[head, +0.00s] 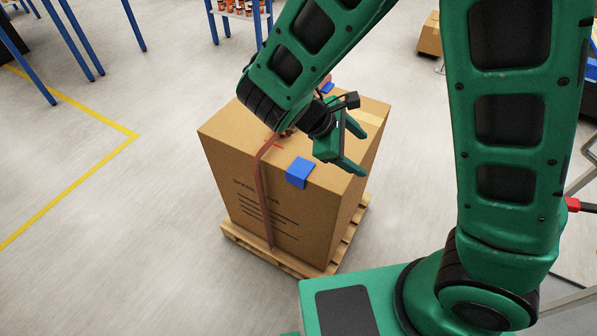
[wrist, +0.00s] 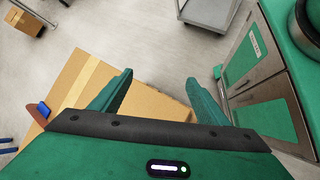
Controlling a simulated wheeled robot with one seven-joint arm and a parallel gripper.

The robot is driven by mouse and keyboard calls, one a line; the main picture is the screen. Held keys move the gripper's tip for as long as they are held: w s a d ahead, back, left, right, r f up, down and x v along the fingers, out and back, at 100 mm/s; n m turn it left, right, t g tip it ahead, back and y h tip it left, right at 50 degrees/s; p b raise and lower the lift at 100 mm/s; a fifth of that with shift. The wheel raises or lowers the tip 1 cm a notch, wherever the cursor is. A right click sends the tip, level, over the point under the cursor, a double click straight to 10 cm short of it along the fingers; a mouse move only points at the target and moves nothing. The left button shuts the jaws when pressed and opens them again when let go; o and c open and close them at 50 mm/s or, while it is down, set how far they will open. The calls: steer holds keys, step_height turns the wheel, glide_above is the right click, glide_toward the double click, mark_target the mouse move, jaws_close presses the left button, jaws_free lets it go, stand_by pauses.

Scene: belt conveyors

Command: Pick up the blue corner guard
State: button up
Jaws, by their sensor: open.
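One blue corner guard (head: 300,172) sits over the front top edge of a large cardboard box (head: 225,150), just right of a brown strap (head: 262,195). A second blue guard (head: 327,88) shows at the box's far top edge, partly hidden by my arm. The wrist view shows a blue guard (wrist: 44,109) beside the strap at left; it looks like the far one. My gripper (head: 362,148) is open and empty above the right part of the box top, right of the front guard. Its fingers (wrist: 160,80) point away from the strap.
The box stands on a wooden pallet (head: 300,268). Blue-legged racks (head: 75,45) and a shelf stand behind. A small carton (head: 430,36) is at the back right. A grey cart (wrist: 203,12) shows in the wrist view. The floor left of the pallet is clear.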

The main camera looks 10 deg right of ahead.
steer(key=s+a+f+n+t+h, duration=0.1)
steer(key=a+f+n+t, duration=0.1)
steer(key=a+n, duration=0.3)
steer(key=a+f+n+t, duration=0.3)
steer(key=a, duration=0.5)
steer(key=n+t, duration=0.4)
steer(key=n, duration=0.3)
glide_toward(295, 177)
steer(key=shift+y, duration=0.5)
steer(key=x, duration=0.7)
steer(key=shift+w+d+r, duration=0.1)
steer(key=shift+d, duration=0.2)
steer(key=c, duration=1.1)
